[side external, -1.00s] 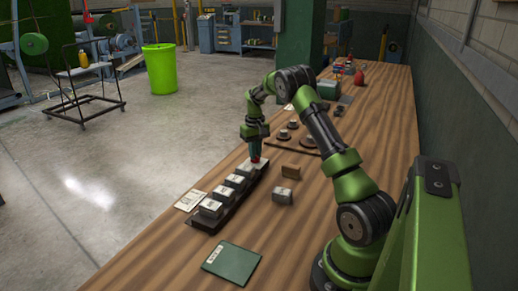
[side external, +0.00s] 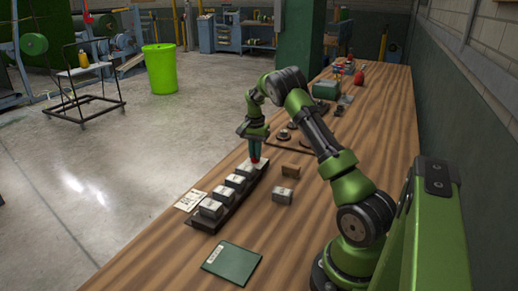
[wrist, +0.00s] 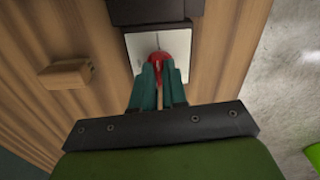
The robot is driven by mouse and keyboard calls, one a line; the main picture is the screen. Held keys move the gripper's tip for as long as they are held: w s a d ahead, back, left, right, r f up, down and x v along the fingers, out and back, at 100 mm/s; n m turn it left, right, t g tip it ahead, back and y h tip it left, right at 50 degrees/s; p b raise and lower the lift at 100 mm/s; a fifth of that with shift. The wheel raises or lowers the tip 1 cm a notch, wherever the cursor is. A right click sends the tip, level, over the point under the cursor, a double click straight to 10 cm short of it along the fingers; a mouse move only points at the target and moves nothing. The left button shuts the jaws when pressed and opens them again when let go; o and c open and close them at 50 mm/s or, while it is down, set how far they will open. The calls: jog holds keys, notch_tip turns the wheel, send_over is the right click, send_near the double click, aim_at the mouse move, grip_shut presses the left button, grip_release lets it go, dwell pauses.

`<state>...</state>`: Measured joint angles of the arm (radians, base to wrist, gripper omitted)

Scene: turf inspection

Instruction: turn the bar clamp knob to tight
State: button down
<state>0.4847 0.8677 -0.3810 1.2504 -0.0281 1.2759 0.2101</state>
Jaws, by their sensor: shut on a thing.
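A red knob (wrist: 158,58) sits on a pale square plate (wrist: 178,42) in the wrist view. The plate belongs to the far block of a row of pale blocks on a dark rail (side external: 222,218). My gripper (wrist: 158,75) has its teal fingers closed around the knob from both sides. In the side view my gripper (side external: 254,158) points down at the far end of the rail, with a bit of red at its tips. The knob's marking and its turn position cannot be read, as the fingers cover much of it.
A wooden block (side external: 290,170) and a grey block (side external: 283,196) stand right of the rail. A white card (side external: 190,201) lies left of it, and a green book (side external: 231,262) lies nearer. Round dark items (side external: 290,130) stand farther back.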

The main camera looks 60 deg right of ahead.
jog(key=shift+m, duration=0.6)
jog(key=c, duration=1.2)
grip_release()
jog(key=shift+o, duration=0.2)
notch_tip(320, 180, up, 17)
